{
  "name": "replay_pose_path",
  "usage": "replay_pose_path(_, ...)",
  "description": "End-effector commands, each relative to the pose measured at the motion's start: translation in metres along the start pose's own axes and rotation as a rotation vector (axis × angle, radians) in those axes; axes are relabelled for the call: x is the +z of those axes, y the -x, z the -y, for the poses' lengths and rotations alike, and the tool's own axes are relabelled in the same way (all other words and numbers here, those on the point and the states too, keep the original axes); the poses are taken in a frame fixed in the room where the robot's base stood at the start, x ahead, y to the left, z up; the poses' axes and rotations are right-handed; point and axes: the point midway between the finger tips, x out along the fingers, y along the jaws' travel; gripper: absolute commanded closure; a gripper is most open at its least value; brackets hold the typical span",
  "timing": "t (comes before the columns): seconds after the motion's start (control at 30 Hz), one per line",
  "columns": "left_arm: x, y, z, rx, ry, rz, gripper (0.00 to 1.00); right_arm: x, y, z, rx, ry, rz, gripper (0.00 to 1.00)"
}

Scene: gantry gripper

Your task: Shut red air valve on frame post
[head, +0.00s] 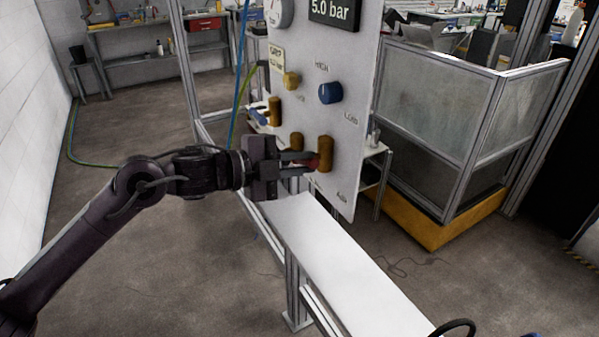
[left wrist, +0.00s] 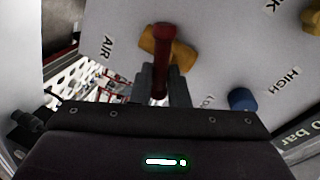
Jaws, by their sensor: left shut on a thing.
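The red air valve handle (left wrist: 162,62) shows in the left wrist view between the two fingers of my left gripper (left wrist: 161,88). It sits in front of a brass valve body (left wrist: 180,56) on the white panel, by the printed word AIR. In the head view my left gripper (head: 308,164) reaches the lower part of the panel from the left, and its fingers are shut on the red handle (head: 313,161) beside the brass body (head: 325,153). The fingers hide part of the handle there. My right gripper is not in view.
The white panel (head: 343,195) also carries a blue knob (head: 330,92), a yellow knob (head: 291,81), more brass fittings (head: 275,110) and a display reading 5.0 bar (head: 331,10). A white shelf (head: 345,265) runs below the panel. A fenced cell with a yellow base (head: 440,222) stands at right.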

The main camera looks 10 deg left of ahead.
Motion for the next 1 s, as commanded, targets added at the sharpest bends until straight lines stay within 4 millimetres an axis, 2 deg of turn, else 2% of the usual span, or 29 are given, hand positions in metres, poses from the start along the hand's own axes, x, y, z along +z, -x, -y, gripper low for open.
replay_pose_path(0.03,0.003,-0.001,-0.006,0.002,-0.043,0.012,1.0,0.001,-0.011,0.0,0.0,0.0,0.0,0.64)
replay_pose_path(0.1,0.003,-0.001,-0.006,0.002,-0.1,0.023,1.0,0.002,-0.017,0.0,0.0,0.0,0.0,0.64)
replay_pose_path(0.4,0.002,-0.001,-0.007,0.003,-0.292,0.062,1.0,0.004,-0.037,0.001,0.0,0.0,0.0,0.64)
replay_pose_path(0.63,0.002,-0.001,-0.006,0.002,-0.369,0.077,1.0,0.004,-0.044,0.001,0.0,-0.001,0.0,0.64)
replay_pose_path(1.0,0.002,-0.001,-0.005,0.003,-0.396,0.084,1.0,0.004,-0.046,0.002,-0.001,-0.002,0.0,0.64)
